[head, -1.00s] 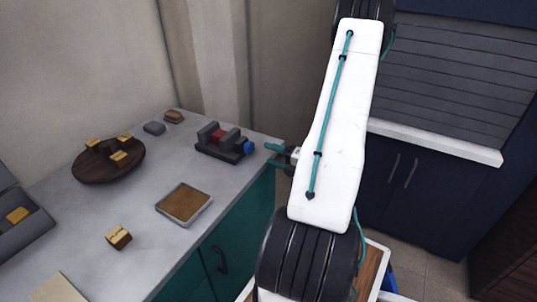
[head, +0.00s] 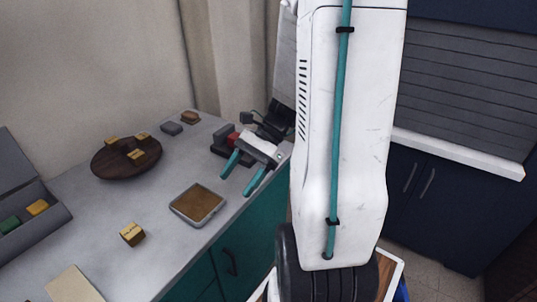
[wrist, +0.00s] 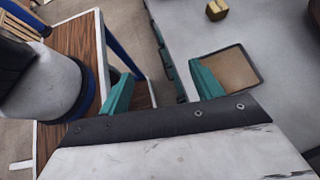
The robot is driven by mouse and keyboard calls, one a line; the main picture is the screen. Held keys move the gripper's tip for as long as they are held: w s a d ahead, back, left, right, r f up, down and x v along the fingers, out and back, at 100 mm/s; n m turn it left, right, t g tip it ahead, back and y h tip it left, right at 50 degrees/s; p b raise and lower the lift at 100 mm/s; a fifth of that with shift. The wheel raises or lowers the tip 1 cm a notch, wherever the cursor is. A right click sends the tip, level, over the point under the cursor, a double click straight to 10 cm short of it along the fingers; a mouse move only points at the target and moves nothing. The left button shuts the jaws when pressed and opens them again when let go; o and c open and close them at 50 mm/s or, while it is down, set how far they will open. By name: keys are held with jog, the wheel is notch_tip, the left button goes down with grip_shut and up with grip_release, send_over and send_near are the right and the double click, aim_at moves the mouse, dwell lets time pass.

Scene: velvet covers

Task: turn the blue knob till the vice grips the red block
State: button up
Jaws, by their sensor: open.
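The grey vice (head: 218,140) stands on the counter near its far right edge in the head view, partly covered by my gripper. The red block (head: 233,138) shows between its jaws; I cannot tell whether the jaws touch it. The blue knob is hidden behind my gripper and wrist in the head view. My gripper (head: 234,184) is open and empty, with teal fingers spread and pointing down-left, on the near side of the vice. In the wrist view, the gripper (wrist: 158,82) has nothing between its fingers, and neither vice nor knob shows.
A shallow tray (head: 198,222) with a brown inside lies nearer on the counter (head: 165,255). A round dark board (head: 100,165) with small blocks is at the left. A yellow block (head: 132,234) and an open grey box (head: 48,222) are nearer. Bare counter lies between them.

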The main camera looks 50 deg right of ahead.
jog(key=s+a+r+n+g+h, duration=0.1)
jog(key=s+a+r+n+h, duration=0.3)
jog(key=n, duration=0.5)
jog(key=s+a+r+n+g+h, duration=0.1)
jog(key=s+a+r+n+h, duration=0.25)
jog(key=r+n+h, duration=0.35)
jog(key=w+d+f+m+t+y, duration=0.7)
jog(key=w+d+f+m+y, duration=0.3)
jog(key=d+f+m+y, duration=0.35)
jog(key=d+f+m+t+h, duration=0.55)
jog(key=d+m, duration=0.25)
jog(key=d, duration=0.2)
jog(key=d+f+m+t+h, duration=0.5)
jog(key=d+m+t+h, duration=0.15)
jog(key=d+m, duration=0.2)
jog(key=shift+n, duration=0.3)
jog(key=w, duration=0.8)
jog(key=shift+r, duration=0.25)
